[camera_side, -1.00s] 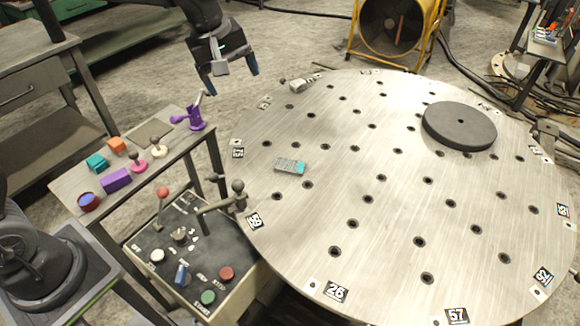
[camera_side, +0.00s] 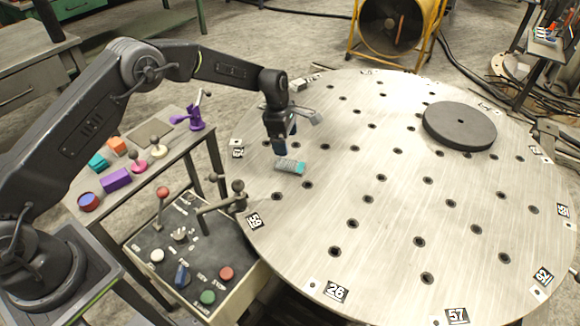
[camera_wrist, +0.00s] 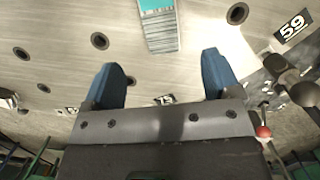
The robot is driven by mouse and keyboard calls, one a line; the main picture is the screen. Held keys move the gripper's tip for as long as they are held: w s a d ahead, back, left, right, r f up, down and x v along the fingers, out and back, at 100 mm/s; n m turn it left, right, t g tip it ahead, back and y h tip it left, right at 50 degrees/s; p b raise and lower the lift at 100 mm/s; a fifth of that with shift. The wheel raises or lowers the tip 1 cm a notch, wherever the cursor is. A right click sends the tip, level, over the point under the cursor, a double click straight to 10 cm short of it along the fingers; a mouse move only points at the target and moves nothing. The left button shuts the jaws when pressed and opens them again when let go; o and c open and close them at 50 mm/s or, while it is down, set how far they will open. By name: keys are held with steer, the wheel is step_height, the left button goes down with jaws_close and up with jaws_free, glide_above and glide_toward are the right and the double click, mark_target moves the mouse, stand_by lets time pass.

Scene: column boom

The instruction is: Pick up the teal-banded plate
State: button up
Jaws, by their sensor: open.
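The teal-banded plate (camera_side: 290,166) is a small grey piece with a teal end. It lies flat on the round metal table (camera_side: 400,220), towards its left side. My gripper (camera_side: 283,146) is at the plate's far left side in the side view, pointing down. Its two blue fingers are apart and empty in the wrist view (camera_wrist: 162,75). The height of the fingertips over the table is hard to tell.
A thick dark disc (camera_side: 460,126) lies on the table's far right. A small grey part (camera_side: 300,84) sits near the back edge. A control box (camera_side: 190,260) with levers and buttons and a side bench (camera_side: 130,205) with coloured pieces stand left. Table around the plate is clear.

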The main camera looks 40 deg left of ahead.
mark_target(290, 165)
steer(key=f, duration=0.6)
steer(key=d+f, duration=0.1)
steer(key=f, duration=0.2)
steer(key=shift+w, duration=0.15)
steer(key=shift+r, duration=0.15)
steer(key=c, duration=1.3)
